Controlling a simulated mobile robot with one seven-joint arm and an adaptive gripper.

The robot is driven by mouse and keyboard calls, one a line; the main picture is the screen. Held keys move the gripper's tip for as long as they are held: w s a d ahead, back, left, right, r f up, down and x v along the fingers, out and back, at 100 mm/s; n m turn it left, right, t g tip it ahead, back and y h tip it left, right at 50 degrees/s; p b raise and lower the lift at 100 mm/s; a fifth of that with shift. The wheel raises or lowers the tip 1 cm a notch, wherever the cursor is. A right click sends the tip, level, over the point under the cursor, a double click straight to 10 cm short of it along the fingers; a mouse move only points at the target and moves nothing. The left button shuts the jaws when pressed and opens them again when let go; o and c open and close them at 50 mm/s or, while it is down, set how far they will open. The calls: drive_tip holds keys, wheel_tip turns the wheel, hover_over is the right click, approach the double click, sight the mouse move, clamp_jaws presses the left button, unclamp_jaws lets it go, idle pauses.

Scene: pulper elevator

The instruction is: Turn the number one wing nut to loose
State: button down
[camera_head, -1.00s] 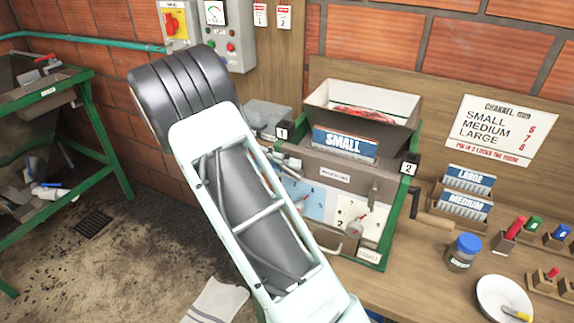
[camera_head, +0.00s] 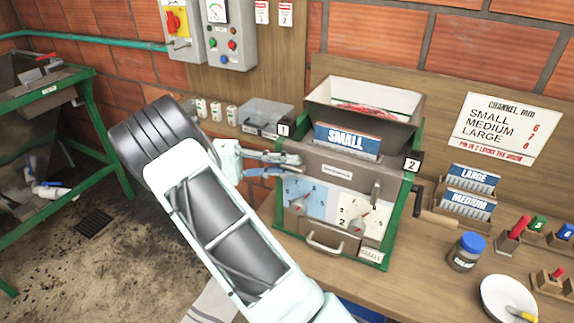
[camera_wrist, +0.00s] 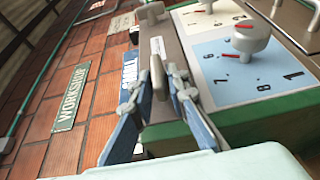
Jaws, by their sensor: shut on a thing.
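The second wing nut (camera_head: 376,190) stands upright at the pulper's right, below the "2" tag (camera_head: 411,165).
Close below my gripper are a blue dial plate (camera_head: 306,197) and a white dial plate (camera_head: 359,214), each with a knob. A crank handle (camera_head: 437,218) sticks out at the right. A clear box (camera_head: 266,113) stands behind. A jar (camera_head: 466,252) and bowl (camera_head: 508,299) sit on the bench.

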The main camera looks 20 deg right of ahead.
drive_tip(key=c, duration=1.9)
unclamp_jaws()
drive_tip(key=shift+v, duration=6)
drive_tip(key=shift+w+r, duration=0.1)
